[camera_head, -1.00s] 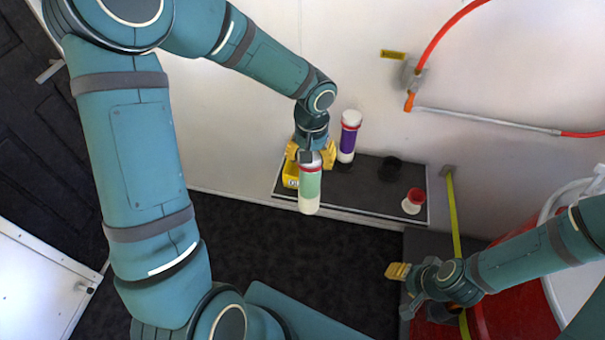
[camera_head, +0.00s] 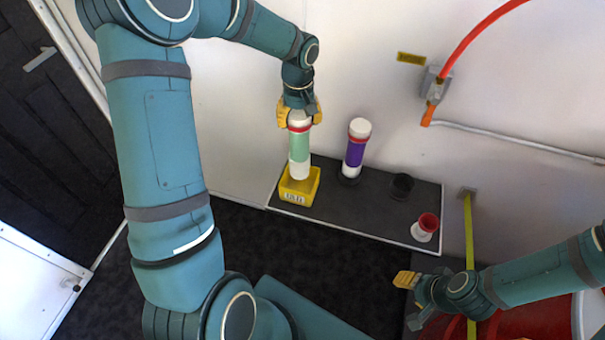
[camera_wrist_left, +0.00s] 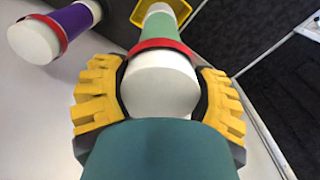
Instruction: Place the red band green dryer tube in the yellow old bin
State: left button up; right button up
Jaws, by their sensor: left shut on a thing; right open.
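The green dryer tube with a red band (camera_head: 299,151) stands nearly upright, its white lower end at the mouth of the yellow bin (camera_head: 298,190). Whether its bottom rests on the bin floor is hidden by the bin's front wall. My left gripper (camera_head: 299,113) is shut on the tube's white top end, above the red band. In the left wrist view the yellow fingers sit on both sides of the white cap (camera_wrist_left: 160,88), and part of the bin shows past the tube (camera_wrist_left: 166,28). My right gripper (camera_head: 408,298) is open and empty at the lower right.
A purple tube with a red band (camera_head: 356,150) stands right of the bin on the dark shelf (camera_head: 375,213). An empty black holder (camera_head: 401,186) and a red-and-white funnel-like piece (camera_head: 425,228) are further right. The white wall is close behind.

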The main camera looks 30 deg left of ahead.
aim_at(299, 145)
pick_arm(q)
notch_tip(299, 145, down, 9)
jog(key=shift+s+b, duration=0.1)
jog(key=shift+b, duration=0.95)
jog(key=shift+f, duration=0.3)
jog(key=shift+f, duration=0.1)
jog(key=o, duration=1.4)
